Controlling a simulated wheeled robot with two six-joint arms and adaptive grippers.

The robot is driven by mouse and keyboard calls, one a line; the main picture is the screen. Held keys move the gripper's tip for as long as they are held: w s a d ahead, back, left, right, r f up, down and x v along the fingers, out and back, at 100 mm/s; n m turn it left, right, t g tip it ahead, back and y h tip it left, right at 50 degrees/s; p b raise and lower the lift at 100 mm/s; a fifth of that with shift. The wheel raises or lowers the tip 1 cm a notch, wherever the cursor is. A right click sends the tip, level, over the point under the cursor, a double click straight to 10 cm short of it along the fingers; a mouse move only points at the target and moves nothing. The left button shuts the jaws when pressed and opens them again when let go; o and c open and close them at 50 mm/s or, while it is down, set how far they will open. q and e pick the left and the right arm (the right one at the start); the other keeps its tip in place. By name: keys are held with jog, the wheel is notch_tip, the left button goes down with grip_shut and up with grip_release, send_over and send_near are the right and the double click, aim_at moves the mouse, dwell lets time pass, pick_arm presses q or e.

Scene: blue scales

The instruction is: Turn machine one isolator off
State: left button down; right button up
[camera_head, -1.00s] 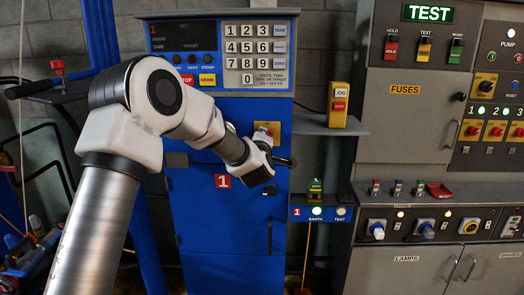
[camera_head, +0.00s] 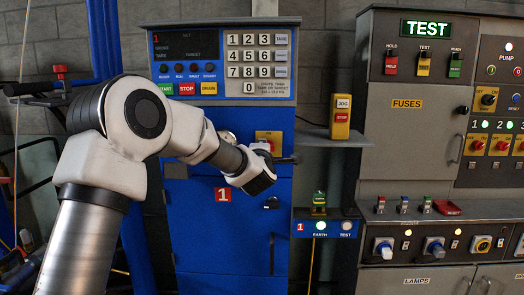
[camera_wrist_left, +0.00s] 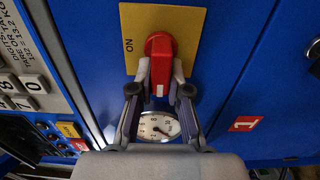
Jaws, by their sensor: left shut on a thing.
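The machine one isolator is a red rotary handle (camera_wrist_left: 160,58) on a yellow plate (camera_wrist_left: 188,22) with "ON" lettering at its left in the left wrist view. The handle lies lengthwise up and down in that view, with a white mark at its lower end. My left gripper (camera_wrist_left: 161,76) is shut on the handle, one finger on each side. In the head view the yellow plate (camera_head: 268,136) is on the blue cabinet (camera_head: 235,245), above the red "1" label (camera_head: 222,195). There my left gripper (camera_head: 268,157) partly hides the handle. My right gripper is not in view.
A round gauge (camera_wrist_left: 158,127) sits close by the left fingers. The keypad panel (camera_head: 262,60) is above the isolator. A yellow jog/stop box (camera_head: 341,116) stands on a shelf to the right. A grey control cabinet (camera_head: 405,140) is further right.

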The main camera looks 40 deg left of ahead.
pick_arm(q)
jog(key=shift+f, duration=0.15)
jog(key=c, duration=1.1)
grip_release()
jog(key=shift+s, duration=0.1)
jog(key=v, duration=1.2)
jog(key=shift+a, duration=0.1)
